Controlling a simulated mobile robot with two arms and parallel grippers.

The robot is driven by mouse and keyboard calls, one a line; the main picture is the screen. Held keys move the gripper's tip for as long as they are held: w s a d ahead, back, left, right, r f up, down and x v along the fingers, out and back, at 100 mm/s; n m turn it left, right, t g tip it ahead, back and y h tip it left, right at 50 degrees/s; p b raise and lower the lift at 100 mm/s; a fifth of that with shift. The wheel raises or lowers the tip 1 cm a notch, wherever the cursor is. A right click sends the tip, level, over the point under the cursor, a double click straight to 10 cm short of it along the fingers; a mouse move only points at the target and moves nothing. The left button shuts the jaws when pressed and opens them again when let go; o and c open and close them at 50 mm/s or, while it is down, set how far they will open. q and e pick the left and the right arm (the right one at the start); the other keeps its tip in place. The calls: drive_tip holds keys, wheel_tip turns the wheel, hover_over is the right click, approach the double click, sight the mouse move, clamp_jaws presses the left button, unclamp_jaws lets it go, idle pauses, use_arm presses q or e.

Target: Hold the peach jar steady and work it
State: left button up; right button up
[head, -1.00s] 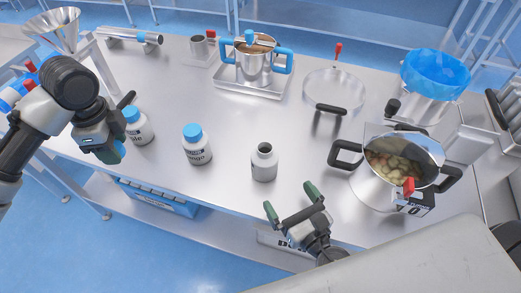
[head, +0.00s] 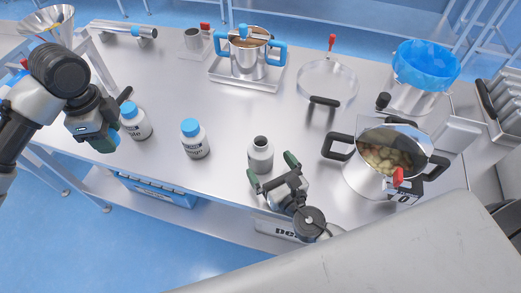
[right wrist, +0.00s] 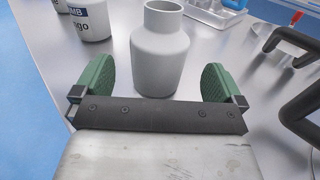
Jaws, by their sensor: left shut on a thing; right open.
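An open-necked grey jar (head: 261,152), without a cap, stands upright near the table's front edge; no label is readable on it, so I cannot confirm it is the peach one. It also shows in the right wrist view (right wrist: 160,50). My right gripper (head: 272,172) is open at the jar's near side. In the right wrist view its green fingers (right wrist: 157,80) flank the jar with gaps on both sides. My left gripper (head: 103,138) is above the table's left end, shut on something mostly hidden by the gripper.
Blue-capped jars (head: 194,140) (head: 136,121) stand left of the grey jar. A pot of pale pieces (head: 385,165) stands on the right, its handle near my right arm. A blue-handled pot (head: 248,58) sits on a tray behind. The table's middle is clear.

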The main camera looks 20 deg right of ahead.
sight(267, 160)
use_arm(q)
drive_tip(key=shift+r, duration=0.2)
use_arm(e)
drive_tip(key=shift+w+r, duration=0.1)
drive_tip(key=shift+w, duration=0.05)
use_arm(q)
wheel_tip(267, 160, up, 2)
drive_tip(key=shift+p, duration=1.15)
use_arm(e)
drive_tip(key=w, duration=0.3)
drive_tip(key=w+a+r, duration=0.1)
drive_tip(key=shift+w, duration=0.15)
drive_tip(key=shift+w+f, duration=0.15)
drive_tip(key=shift+w, duration=0.15)
drive_tip(key=c, duration=1.2)
use_arm(q)
drive_tip(key=shift+r, duration=0.1)
